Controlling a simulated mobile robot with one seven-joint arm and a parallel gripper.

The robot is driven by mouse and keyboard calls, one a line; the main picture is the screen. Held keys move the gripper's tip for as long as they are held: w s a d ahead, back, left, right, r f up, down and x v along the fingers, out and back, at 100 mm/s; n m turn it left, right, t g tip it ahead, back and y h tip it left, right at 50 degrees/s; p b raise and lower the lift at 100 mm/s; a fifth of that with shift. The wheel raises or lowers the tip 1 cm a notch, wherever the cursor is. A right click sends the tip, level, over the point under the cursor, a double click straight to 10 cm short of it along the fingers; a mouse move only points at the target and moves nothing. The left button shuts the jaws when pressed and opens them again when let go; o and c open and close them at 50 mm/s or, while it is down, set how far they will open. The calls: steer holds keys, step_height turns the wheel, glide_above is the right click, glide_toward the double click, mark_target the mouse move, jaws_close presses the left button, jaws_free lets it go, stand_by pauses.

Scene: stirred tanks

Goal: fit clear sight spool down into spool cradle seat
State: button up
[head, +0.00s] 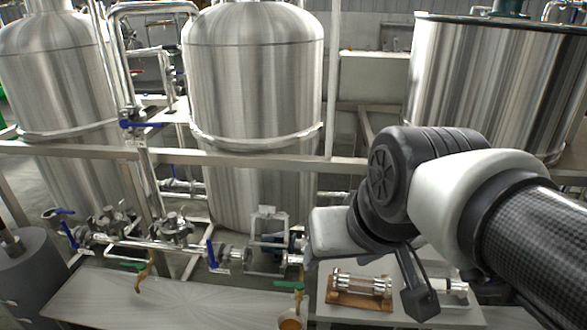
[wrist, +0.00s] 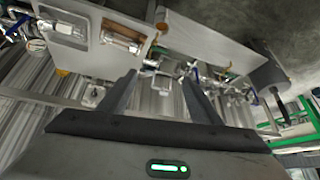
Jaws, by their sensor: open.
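A clear sight spool with shiny metal ends (head: 362,283) lies on its side on a brown wooden cradle (head: 350,300) on the pale bench, lower right of centre in the head view. The same spool appears at upper left in the wrist view (wrist: 121,42). A metal bracket frame (head: 266,262) stands in the pipe line left of my arm; I cannot tell if it is the spool cradle seat. My gripper (wrist: 158,76) is open and empty, its two fingers apart, pointing toward the pipework. Its fingertips are not clear in the head view.
A second metal-ended piece (head: 450,287) lies right of the wooden cradle, partly behind my arm. Large steel tanks (head: 252,90) stand behind the rails. Blue-handled valves (head: 212,255) line the low pipe. A bare metal bench top (head: 170,300) lies at front left.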

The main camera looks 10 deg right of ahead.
steer(key=w+a+r+m+t+y+p, duration=0.1)
steer(key=w+a+r+m+t, duration=0.2)
steer(key=w, duration=0.5)
steer(key=w+a+r+m+t+y+p, duration=0.15)
steer(key=w+a, duration=0.25)
steer(key=w, duration=0.4)
steer(key=w+d+r+m+h+p, duration=0.1)
steer(key=w+d+m+h+p, duration=0.15)
steer(key=w+m, duration=0.45)
steer(key=m+g+h+p, duration=0.4)
steer(key=m+g+h, duration=0.2)
steer(key=m+g, duration=0.4)
glide_toward(360, 280)
steer(key=shift+m+t, duration=0.25)
steer(key=shift+m, duration=0.2)
steer(key=b+x, duration=0.3)
steer(key=x, duration=0.1)
steer(key=shift+s+b+x, duration=0.15)
steer(key=shift+b+x, duration=0.35)
steer(key=shift+x, duration=1.05)
steer(key=shift+s+b+x, duration=0.1)
steer(key=shift+b+x, duration=0.35)
steer(key=shift+x, duration=1.15)
